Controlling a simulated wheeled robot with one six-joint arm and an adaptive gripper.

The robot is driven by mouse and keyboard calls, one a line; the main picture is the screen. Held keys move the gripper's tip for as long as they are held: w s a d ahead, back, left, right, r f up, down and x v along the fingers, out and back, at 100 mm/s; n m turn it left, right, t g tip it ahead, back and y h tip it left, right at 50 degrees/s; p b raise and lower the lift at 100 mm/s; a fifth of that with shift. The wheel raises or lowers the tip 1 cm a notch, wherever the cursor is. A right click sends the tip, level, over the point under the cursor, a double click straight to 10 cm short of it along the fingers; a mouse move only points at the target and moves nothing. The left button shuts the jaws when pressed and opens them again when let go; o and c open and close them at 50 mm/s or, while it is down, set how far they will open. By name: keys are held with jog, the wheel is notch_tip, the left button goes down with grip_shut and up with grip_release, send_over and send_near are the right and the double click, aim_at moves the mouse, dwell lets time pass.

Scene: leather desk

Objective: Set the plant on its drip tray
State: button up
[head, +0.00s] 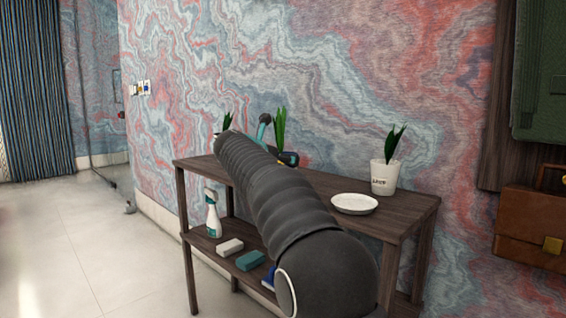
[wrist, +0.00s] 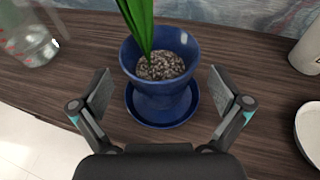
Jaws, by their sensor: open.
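In the wrist view a green-leaved plant in a blue pot (wrist: 162,92) stands upright, seemingly in a round blue saucer (wrist: 135,106); the pot's base is hidden. My gripper (wrist: 160,90) is open, one finger on each side of the blue pot, with visible gaps. In the head view my arm hides the blue pot; its leaves (head: 280,130) show above. A plant in a white pot (head: 384,178) stands at the right of the shelf top, just behind an empty white saucer (head: 354,204). The white pot (wrist: 309,50) and white saucer (wrist: 311,130) partly show in the wrist view.
The dark wooden shelf top (head: 405,208) stands against a marbled wall. A clear glass container (wrist: 30,35) is left of the blue pot. On the lower shelf are a spray bottle (head: 213,215), a pale block (head: 230,247) and a teal block (head: 251,260).

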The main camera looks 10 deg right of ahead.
jog(key=v, duration=0.9)
jog(key=s+d+f+m+g+y, duration=0.1)
jog(key=s+d+f+m+y, duration=0.15)
jog(key=s+f+m, duration=0.4)
jog(key=s+d+f+m+g+y, duration=0.1)
jog(key=s+d+m+g, duration=0.2)
jog(key=s, duration=0.6)
jog(key=s+d+f+m+y, duration=0.1)
jog(key=s+d+f+m, duration=0.35)
jog(key=s, duration=0.25)
jog(key=s+a+f+m+g+y, duration=0.1)
jog(key=s+f+m+y, duration=0.1)
jog(key=s+f+m, duration=0.5)
jog(key=s+a+f+m+g+y, duration=0.1)
jog(key=s+f+m, duration=0.6)
jog(key=s, duration=0.7)
notch_tip(320, 180, down, 3)
jog(key=shift+s+a+r+y, duration=0.1)
jog(key=shift+s+a+y, duration=0.1)
jog(key=shift+a+y, duration=0.4)
jog(key=shift+d+r, duration=0.1)
jog(key=shift+d, duration=0.05)
